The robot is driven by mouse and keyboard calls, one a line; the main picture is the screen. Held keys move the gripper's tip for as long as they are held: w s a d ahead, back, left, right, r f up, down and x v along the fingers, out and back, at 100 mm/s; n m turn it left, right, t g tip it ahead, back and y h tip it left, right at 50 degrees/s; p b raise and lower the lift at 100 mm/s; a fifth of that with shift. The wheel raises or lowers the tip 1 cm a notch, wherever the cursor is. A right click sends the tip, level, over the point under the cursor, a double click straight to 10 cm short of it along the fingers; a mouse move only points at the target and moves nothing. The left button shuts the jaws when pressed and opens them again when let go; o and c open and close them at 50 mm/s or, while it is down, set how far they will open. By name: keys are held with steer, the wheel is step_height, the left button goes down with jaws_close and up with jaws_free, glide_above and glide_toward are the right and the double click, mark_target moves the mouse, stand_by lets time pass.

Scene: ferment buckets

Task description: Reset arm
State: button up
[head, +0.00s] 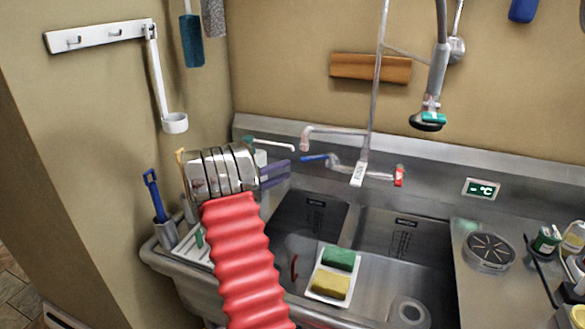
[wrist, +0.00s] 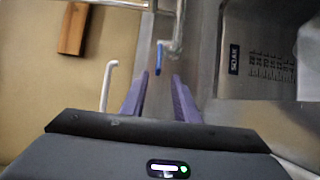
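My arm, in a red ribbed sleeve, reaches up from the bottom of the head view. My gripper (head: 275,173) has purple fingers pointing right, in front of the sink's back ledge. In the wrist view my gripper (wrist: 158,88) shows its two fingers apart with nothing between them. A blue tap lever (wrist: 159,58) lies beyond the fingertips, in line with the gap. The same blue tap lever (head: 314,158) shows in the head view to the right of the fingers.
A steel double sink (head: 380,268) lies right of my arm, with a white tray (head: 318,292) of green and yellow sponges. A spray head (head: 429,121) hangs above. A white ladle (head: 174,123) hangs on the left wall. Bottles (head: 546,240) crowd the right counter.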

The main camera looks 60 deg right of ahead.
steer(key=shift+v, duration=0.85)
steer(key=s+a+r+n+t+y, duration=0.1)
steer(key=s+a+t+y, duration=0.3)
steer(key=a, duration=1.5)
steer(key=s+a+r+n+t+y, duration=0.1)
steer(key=s+a+r+t+y, duration=0.2)
steer(key=a, duration=1.7)
steer(key=s+a+r+n+t+y, duration=0.1)
steer(key=s+a+t+y, duration=0.4)
steer(key=a, duration=1.4)
steer(key=n+y, duration=0.1)
steer(key=y, duration=0.3)
steer(key=shift+a+r+y, duration=0.35)
steer(key=shift+r+y, duration=0.05)
steer(key=shift+d, duration=0.1)
